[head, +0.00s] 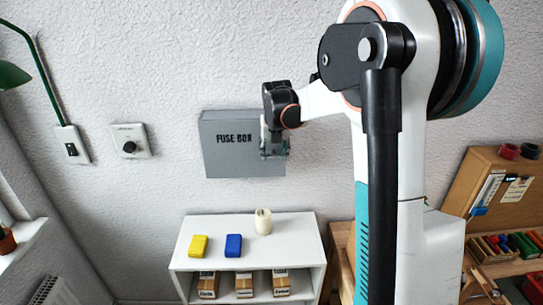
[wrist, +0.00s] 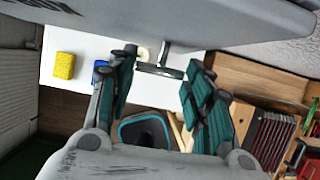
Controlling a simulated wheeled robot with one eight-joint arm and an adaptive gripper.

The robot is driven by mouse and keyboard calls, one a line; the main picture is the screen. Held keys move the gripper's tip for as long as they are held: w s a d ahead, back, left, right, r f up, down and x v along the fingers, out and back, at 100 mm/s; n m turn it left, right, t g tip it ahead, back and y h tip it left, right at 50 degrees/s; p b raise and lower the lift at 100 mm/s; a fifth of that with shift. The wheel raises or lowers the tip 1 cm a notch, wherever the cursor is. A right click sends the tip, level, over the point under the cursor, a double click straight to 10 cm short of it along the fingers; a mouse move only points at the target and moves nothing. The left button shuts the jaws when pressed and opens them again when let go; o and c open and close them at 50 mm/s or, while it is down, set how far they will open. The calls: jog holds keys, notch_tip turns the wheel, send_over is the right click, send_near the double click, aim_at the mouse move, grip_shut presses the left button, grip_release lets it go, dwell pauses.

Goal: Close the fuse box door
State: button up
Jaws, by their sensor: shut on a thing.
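The grey fuse box (head: 228,158) is fixed to the wall, its front lettered FUSE BOX. The front looks flat against the box in the head view; I cannot tell whether a small gap is left. My gripper (head: 273,147) is at the right part of the front and hides some of it. In the wrist view the grey door (wrist: 215,20) runs across the top, with a metal handle (wrist: 160,71) sticking out from it. My gripper's fingers (wrist: 160,68) are on either side of the handle, shut on it across its length.
A dial (head: 130,148) and a switch (head: 71,149) are on the wall at left. A wooden bench (head: 480,185) stands at right.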

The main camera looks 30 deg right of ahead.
jog(key=shift+w+d+r, duration=0.1)
jog(key=o, duration=1.5)
jog(key=shift+w+d, duration=0.15)
jog(key=v, duration=1.2)
